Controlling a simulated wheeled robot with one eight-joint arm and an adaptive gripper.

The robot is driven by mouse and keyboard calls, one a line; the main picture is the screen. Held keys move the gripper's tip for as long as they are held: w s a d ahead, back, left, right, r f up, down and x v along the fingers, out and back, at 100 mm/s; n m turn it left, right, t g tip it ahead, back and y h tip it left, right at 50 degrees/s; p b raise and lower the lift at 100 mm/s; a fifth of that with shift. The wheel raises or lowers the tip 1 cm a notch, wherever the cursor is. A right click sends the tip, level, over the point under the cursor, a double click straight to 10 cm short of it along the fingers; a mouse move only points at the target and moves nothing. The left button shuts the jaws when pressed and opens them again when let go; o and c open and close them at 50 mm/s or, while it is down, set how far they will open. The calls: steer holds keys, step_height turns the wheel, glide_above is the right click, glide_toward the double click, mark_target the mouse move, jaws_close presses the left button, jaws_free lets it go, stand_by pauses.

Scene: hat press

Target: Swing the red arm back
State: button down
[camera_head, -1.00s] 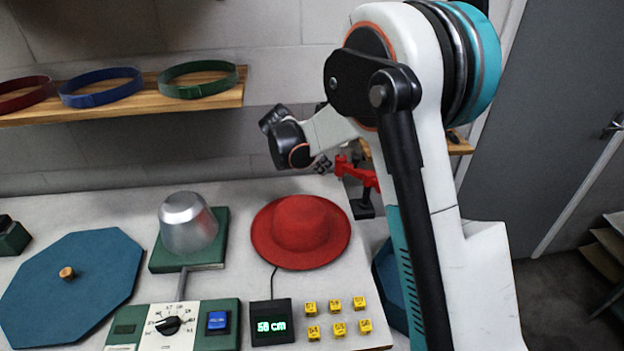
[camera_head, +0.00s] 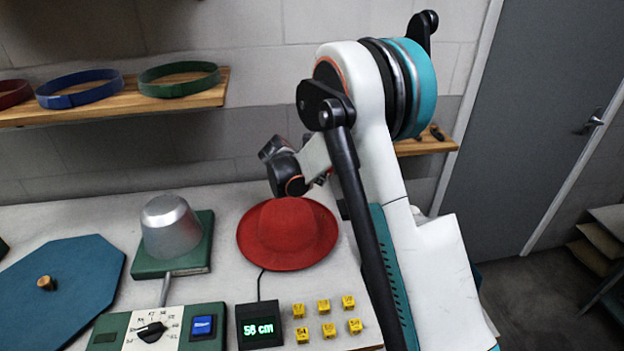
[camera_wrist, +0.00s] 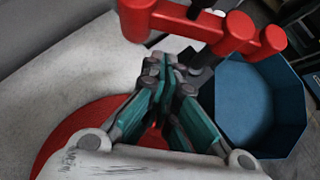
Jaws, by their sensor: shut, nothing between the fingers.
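The red arm (camera_wrist: 182,18) crosses the top of the wrist view, a jointed bar with thick round ends on a dark post. In the head view it is almost wholly hidden behind my arm. My gripper (camera_wrist: 171,68) is shut and empty, its fingertips just below the red bar in the wrist picture. I cannot tell whether they touch it. The fingers are hidden behind my wrist in the head view. The red hat (camera_head: 288,232) lies on the table, and its brim (camera_wrist: 75,128) shows below my gripper in the wrist view.
A blue open bin (camera_wrist: 245,95) stands right of the table edge. A metal hat form (camera_head: 170,228), a control box with a dial (camera_head: 150,332), a "56 cm" display (camera_head: 260,328) and several yellow blocks (camera_head: 323,306) are on the table. A shelf (camera_head: 110,108) holds coloured bands.

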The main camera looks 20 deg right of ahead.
mark_target(331, 171)
steer(key=shift+w+d+r, duration=0.1)
steer(key=shift+w+d, duration=0.25)
steer(key=shift+d, duration=0.35)
steer(key=shift+w+d, duration=0.35)
steer(key=shift+d, duration=0.35)
steer(key=shift+w+d+m+g+b, duration=0.15)
steer(key=shift+w+d+m+b, duration=0.1)
steer(key=shift+w+d, duration=0.25)
steer(key=shift+w+d+m+g+b, duration=0.15)
steer(key=shift+w+d+m, duration=0.1)
steer(key=shift+w, duration=0.4)
steer(key=shift+s+a, duration=0.1)
steer(key=shift+a, duration=0.05)
